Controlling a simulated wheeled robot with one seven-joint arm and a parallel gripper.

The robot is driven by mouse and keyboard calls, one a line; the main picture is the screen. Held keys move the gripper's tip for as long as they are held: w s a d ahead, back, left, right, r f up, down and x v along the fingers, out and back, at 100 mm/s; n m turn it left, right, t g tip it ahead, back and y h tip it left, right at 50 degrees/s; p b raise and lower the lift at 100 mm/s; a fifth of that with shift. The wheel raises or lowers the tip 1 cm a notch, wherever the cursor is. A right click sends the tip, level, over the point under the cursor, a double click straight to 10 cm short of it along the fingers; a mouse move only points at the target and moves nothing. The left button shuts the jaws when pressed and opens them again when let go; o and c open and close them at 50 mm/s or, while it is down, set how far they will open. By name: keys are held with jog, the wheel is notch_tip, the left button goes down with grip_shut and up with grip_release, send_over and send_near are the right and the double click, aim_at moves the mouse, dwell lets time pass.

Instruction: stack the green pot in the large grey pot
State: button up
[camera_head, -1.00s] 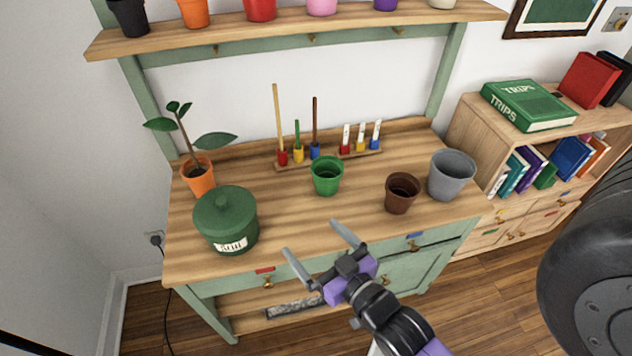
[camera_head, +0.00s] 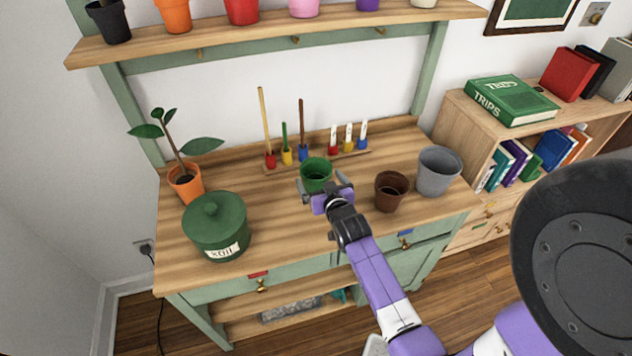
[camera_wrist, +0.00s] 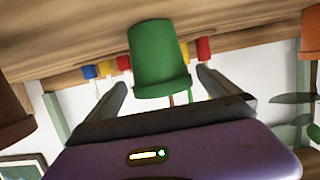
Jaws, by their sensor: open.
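The green pot (camera_head: 316,172) stands upright on the wooden bench top near the middle. It also shows in the wrist view (camera_wrist: 160,58), between and ahead of the two fingers. My gripper (camera_head: 325,186) is open, with its fingers at either side of the green pot's near side; I cannot tell whether they touch it. In the wrist view my gripper (camera_wrist: 162,90) holds nothing. The large grey pot (camera_head: 438,170) stands upright at the right end of the bench, and its inside looks empty.
A brown pot (camera_head: 391,190) stands between the green and grey pots. A green soil jar (camera_head: 217,228) and an orange potted plant (camera_head: 186,184) stand at left. A rack (camera_head: 345,157) of small tools lies behind the green pot. A shelf (camera_head: 290,32) with pots hangs above.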

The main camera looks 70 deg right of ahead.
aim_at(312, 167)
jog(key=shift+x, duration=2.2)
jog(key=c, duration=1.4)
notch_tip(312, 167, up, 20)
jog(key=shift+r, duration=0.1)
jog(key=shift+c, duration=0.2)
